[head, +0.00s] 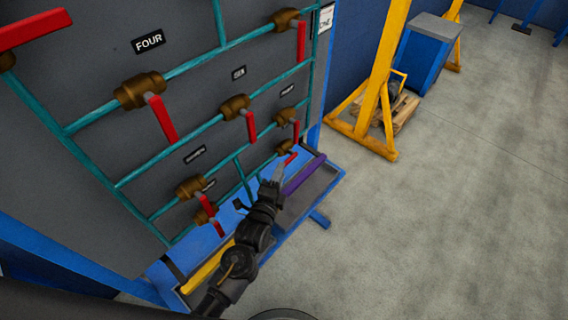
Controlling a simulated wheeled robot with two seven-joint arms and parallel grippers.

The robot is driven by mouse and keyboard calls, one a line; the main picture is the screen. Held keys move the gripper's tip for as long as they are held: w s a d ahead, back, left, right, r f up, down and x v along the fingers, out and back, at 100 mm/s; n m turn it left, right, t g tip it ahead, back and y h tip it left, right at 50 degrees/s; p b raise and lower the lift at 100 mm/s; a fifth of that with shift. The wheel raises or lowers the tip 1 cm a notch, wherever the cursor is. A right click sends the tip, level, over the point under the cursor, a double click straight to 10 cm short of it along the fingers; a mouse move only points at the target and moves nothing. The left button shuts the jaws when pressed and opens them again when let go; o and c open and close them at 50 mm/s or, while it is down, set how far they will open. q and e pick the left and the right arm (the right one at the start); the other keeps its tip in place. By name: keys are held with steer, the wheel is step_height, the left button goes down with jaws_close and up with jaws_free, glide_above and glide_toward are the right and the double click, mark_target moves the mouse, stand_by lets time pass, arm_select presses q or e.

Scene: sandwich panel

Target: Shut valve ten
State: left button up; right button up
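A grey panel (75,105) carries teal pipes with several brass valves, each with a red lever. The lower-right valve (284,147) has a short red lever (291,159) pointing down toward my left gripper. No label reading ten is legible, so I cannot tell for certain which valve is ten. My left gripper (279,172) is just below and left of that lever; whether they touch is unclear. Its fingers are small and seen from behind, so I cannot tell if they are open. My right gripper is not in view.
Neighbouring levers hang close by, including one just above (296,132) and one at lower left (207,201). A blue ledge with a purple bar (304,174) and a yellow bar (207,266) runs below the panel. A yellow stand (375,90) and open concrete floor lie to the right.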

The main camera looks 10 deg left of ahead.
arm_select(q)
steer(key=shift+p+x, duration=0.3)
steer(key=shift+x, duration=1.9)
steer(key=shift+c, duration=0.3)
jaws_close()
